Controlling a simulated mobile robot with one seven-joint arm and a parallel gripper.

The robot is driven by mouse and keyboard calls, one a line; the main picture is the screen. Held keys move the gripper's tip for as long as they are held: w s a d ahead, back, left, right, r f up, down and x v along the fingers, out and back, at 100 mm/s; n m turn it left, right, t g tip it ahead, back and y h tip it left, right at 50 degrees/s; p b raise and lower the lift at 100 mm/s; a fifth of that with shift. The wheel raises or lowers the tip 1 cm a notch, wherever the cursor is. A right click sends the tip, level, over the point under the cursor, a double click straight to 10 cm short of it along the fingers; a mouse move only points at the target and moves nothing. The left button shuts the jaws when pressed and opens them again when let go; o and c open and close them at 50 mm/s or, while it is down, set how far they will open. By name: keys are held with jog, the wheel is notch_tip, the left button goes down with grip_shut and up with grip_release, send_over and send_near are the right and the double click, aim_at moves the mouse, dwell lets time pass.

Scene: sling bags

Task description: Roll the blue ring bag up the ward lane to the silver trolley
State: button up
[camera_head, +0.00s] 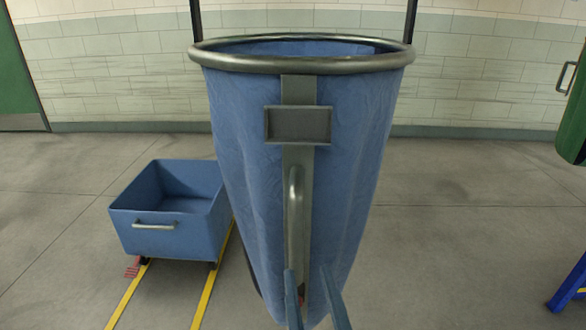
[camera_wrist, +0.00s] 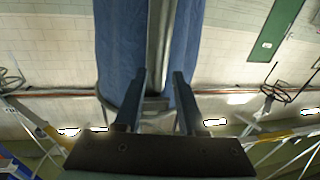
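The blue ring bag (camera_head: 345,150) hangs from a round metal ring in the middle of the head view. A grey strip with a label frame (camera_head: 298,125) and an upright metal handle (camera_head: 295,205) runs down its front. The bag fills the upper middle of the wrist view (camera_wrist: 120,50). My gripper (camera_head: 308,270) is low in front of the bag, below most of the handle. Its fingers are apart in the wrist view (camera_wrist: 158,77), with the grey strip or handle between them. Contact cannot be told. I see no silver trolley.
A blue wheeled tub (camera_head: 165,232) stands left of the bag over yellow floor lines (camera_head: 128,295). A tiled wall (camera_head: 120,75) closes the back. A green hanging thing (camera_head: 575,120) and a blue-and-yellow frame (camera_head: 570,288) are at the right edge. Floor between is clear.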

aim_at(293, 220)
jog(key=shift+g, duration=0.4)
jog(key=w+a+p, duration=0.1)
jog(key=w, duration=0.7)
jog(key=w+a+p, duration=0.1)
jog(key=w, duration=0.2)
jog(key=shift+w+a+r+p, duration=0.1)
jog(key=shift+w+a+p, duration=0.2)
jog(key=shift+w+a, duration=0.1)
jog(key=shift+d, duration=0.1)
grip_shut()
dwell(0.7)
